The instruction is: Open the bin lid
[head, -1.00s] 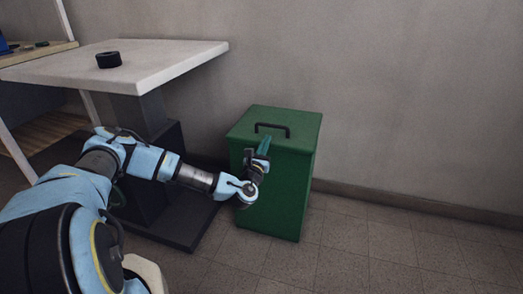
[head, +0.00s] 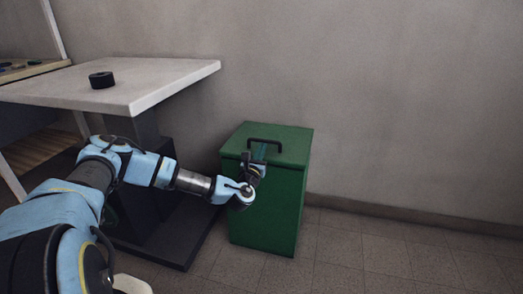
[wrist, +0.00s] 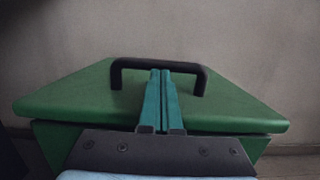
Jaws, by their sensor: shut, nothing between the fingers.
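The green bin (head: 268,205) stands on the floor against the wall, right of the table. Its lid (head: 290,140) lies closed on top, with a black arched handle (head: 265,142) upright on it. In the wrist view the lid (wrist: 235,108) spreads wide and the handle (wrist: 135,63) rises beyond the fingers. My gripper (head: 260,152) is at the lid's front edge, just in front of the handle. In the wrist view my gripper (wrist: 160,75) has its two teal fingers together and empty, tips at the handle's bar. I cannot tell whether they touch it.
A white-topped table (head: 160,80) with a dark base stands left of the bin, a black round object (head: 101,80) on it. A shelf with small items (head: 25,70) is at the far left. The tiled floor right of the bin is clear.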

